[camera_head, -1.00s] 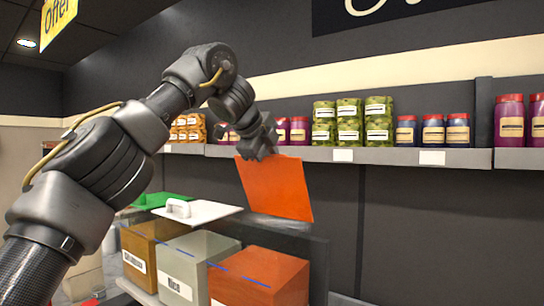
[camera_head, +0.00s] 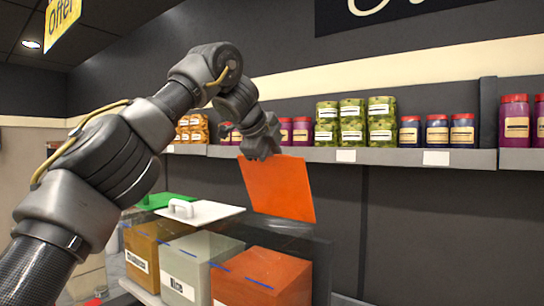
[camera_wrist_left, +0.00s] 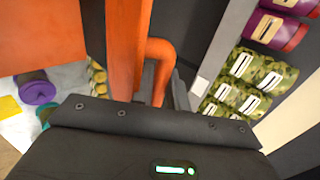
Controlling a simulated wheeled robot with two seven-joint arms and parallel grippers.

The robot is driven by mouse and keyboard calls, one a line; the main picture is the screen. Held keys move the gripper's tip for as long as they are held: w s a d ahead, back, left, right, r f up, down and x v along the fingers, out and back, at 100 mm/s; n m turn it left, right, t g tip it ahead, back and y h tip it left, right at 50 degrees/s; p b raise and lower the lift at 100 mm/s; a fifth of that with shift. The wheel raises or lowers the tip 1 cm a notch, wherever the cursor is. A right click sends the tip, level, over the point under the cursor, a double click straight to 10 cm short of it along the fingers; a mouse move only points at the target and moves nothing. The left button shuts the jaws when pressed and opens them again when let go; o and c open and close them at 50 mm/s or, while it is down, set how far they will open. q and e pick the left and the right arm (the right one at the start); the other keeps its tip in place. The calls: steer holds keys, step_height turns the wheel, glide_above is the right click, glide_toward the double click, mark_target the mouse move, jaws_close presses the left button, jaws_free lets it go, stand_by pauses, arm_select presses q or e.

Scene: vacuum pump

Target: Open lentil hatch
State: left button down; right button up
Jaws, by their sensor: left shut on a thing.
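The orange hatch (camera_head: 279,190) stands raised and tilted back behind the orange-red bin (camera_head: 262,279). My left gripper (camera_head: 262,150) is at its upper left edge. In the left wrist view the orange handle (camera_wrist_left: 160,62) runs down between the fingers, and my left gripper (camera_wrist_left: 160,90) is shut on it. The hatch's orange plate (camera_wrist_left: 40,38) fills the upper left there. The gripper's fingertips are mostly hidden in both views. My right gripper is not in view.
A grey bin labelled Rice (camera_head: 188,280) and a brown-orange bin (camera_head: 139,260) stand to the left. A wall shelf (camera_head: 400,156) with jars runs behind the arm.

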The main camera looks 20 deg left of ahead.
arm_select(q)
steer(key=shift+w+d+r, duration=0.1)
steer(key=shift+w+r, duration=0.1)
steer(key=shift+r, duration=0.45)
steer(key=c, duration=1.7)
jaws_free()
steer(key=shift+s+f, duration=0.15)
steer(key=shift+f, duration=0.1)
